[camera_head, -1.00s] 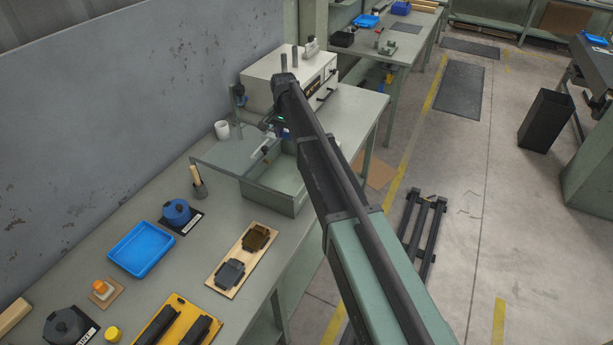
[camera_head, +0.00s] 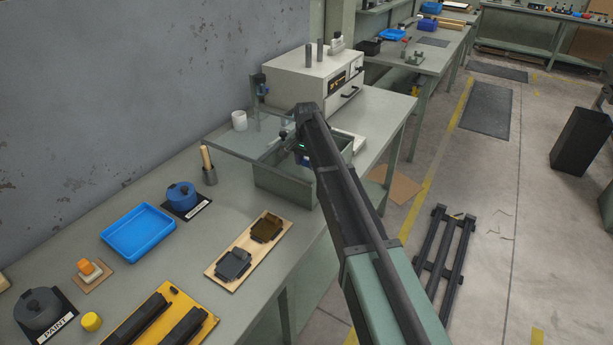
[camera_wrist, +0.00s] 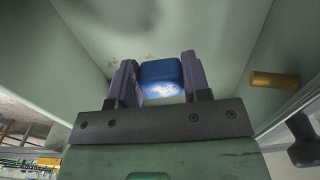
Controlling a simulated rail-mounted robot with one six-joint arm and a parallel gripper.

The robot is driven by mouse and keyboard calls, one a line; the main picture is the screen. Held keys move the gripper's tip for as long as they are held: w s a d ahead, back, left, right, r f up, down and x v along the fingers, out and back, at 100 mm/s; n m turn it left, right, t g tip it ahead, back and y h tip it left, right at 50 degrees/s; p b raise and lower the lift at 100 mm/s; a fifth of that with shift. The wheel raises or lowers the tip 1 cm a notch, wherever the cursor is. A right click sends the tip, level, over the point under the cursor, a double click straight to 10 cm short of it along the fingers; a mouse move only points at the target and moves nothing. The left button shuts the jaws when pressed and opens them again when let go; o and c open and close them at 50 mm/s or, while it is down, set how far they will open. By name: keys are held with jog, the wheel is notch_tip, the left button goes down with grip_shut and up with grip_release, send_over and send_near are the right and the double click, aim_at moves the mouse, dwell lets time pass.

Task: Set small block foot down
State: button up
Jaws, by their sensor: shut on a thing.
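My gripper (camera_wrist: 157,85) is shut on a blue block (camera_wrist: 160,70) with rounded edges, held between its two dark purple fingers. In the head view my gripper (camera_head: 301,152) is at the open grey-green box (camera_head: 285,185) on the bench, mostly hidden by my arm. In the wrist view plain pale green walls surround the fingers. I cannot tell whether the block touches a surface. A grey block (camera_head: 233,264) and a brown block (camera_head: 266,228) lie on a wooden board nearer the front; I cannot tell whether either is the task's foot.
A clear panel (camera_head: 240,143) stands out left of the box. A white machine (camera_head: 305,80) is behind it. A brass peg (camera_wrist: 274,79) sticks out in the wrist view.

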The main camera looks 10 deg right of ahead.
aim_at(306, 167)
notch_tip(306, 167, down, 3)
jog(key=shift+w+f+b, duration=0.1)
jog(key=shift+f+b, duration=0.05)
jog(key=shift+b, duration=0.6)
jog(key=shift+r, duration=0.25)
jog(key=shift+f, duration=0.15)
jog(key=o, duration=0.9)
